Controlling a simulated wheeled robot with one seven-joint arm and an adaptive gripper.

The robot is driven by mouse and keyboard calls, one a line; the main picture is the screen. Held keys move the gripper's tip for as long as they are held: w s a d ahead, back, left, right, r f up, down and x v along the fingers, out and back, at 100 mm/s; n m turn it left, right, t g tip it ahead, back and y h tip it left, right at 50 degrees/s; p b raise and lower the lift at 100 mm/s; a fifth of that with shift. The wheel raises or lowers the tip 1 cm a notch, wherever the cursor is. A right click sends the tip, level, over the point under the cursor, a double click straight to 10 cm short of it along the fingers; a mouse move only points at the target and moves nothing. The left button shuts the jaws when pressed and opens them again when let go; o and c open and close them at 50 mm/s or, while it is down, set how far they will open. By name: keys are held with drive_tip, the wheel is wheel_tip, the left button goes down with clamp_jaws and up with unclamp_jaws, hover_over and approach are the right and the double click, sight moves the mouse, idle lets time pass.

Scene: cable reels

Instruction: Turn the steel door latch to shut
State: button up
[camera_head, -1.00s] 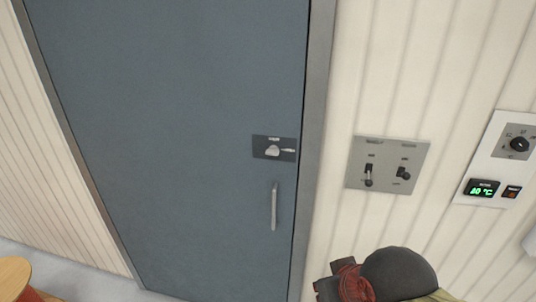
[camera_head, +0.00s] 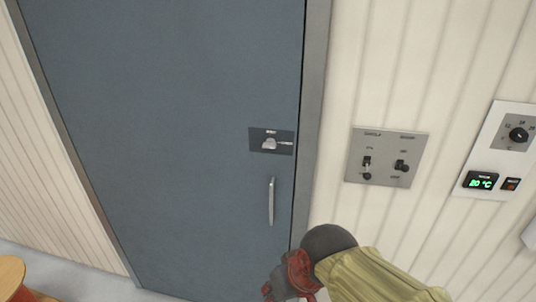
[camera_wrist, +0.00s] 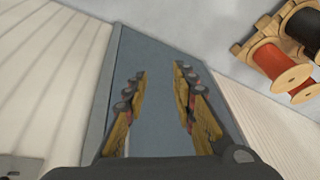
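The steel door latch (camera_head: 269,144) is a small silver knob with a short lever on a dark plate, set near the right edge of the blue-grey door (camera_head: 165,130). A vertical steel pull handle (camera_head: 271,202) is below it. In the head view my arm comes in from the lower right, below the handle, apart from the latch; its fingers are cut off by the bottom edge. In the wrist view my gripper (camera_wrist: 160,85) has its two yellow-sided fingers apart, with nothing between them. The latch cannot be made out in the wrist view.
A switch plate (camera_head: 386,178) with two toggles is on the pale panelled wall right of the door frame. A control panel (camera_head: 518,135) with a dial and green display is further right. Cable reels (camera_wrist: 278,66) show at upper right in the wrist view.

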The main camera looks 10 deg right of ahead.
drive_tip(key=w+a+f+m+t+y+b, duration=0.2)
drive_tip(key=w+a+m+t, duration=0.15)
drive_tip(key=w+a, duration=0.9)
drive_tip(key=w+r+m+t, duration=0.2)
drive_tip(key=w+m+t, duration=0.35)
drive_tip(key=w, duration=0.85)
drive_tip(key=m+t+h, duration=0.4)
drive_tip(key=m+h, duration=0.7)
drive_tip(key=m, duration=0.4)
approach(268, 147)
drive_tip(key=shift+b+x, duration=0.9)
drive_tip(key=shift+x, duration=3.5)
drive_tip(key=shift+c, duration=0.2)
drive_tip(key=shift+f, duration=0.1)
clamp_jaws()
